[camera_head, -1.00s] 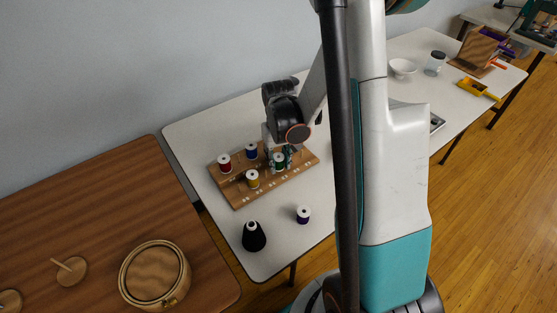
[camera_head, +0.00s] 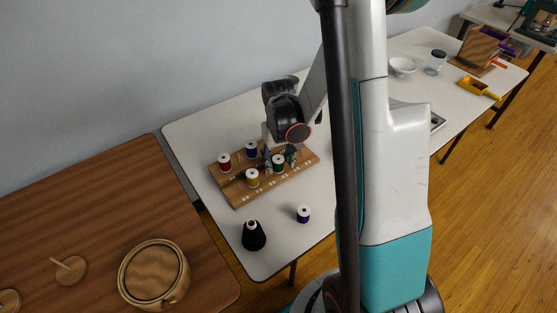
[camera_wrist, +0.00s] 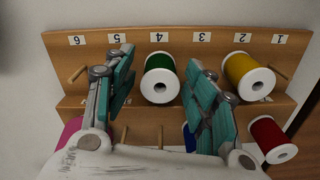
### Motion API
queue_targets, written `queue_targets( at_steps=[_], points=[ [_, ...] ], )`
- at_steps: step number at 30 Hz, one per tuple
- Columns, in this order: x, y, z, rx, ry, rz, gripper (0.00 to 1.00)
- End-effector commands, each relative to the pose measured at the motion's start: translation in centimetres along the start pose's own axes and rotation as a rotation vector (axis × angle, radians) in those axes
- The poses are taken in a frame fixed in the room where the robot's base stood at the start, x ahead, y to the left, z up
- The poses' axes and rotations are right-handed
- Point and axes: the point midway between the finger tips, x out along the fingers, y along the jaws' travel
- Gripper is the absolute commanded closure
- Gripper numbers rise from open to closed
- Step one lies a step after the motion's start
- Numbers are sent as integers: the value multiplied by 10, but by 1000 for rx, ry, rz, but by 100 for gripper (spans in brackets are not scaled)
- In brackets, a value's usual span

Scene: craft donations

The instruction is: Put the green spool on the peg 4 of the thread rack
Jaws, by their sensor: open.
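The green spool (camera_head: 278,163) stands on the front row of the wooden thread rack (camera_head: 240,196). In the wrist view the green spool (camera_wrist: 160,82) sits at the place labelled 4, with its white end facing the camera. The peg under it is hidden. My gripper (camera_wrist: 160,66) is open, with one teal finger on each side of the spool and visible gaps between. In the head view my gripper (camera_head: 280,156) is low over the rack, around the green spool.
The rack also holds a yellow spool (camera_wrist: 246,76) by label 2, a red spool (camera_wrist: 272,139), a partly hidden blue spool (camera_wrist: 189,137) and a pink one (camera_wrist: 70,131). A purple spool (camera_head: 303,214) and black cone (camera_head: 253,236) stand on the table in front.

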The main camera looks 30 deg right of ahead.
Motion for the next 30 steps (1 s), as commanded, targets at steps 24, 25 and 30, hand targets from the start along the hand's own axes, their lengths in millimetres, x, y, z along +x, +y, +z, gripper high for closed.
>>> queue_targets(
  at_steps=[24,25,30],
  points=[
    [-114,0,0,0,0,0,47],
    [-115,0,0,0,0,0,47],
    [-119,0,0,0,0,0,47]
  ],
)
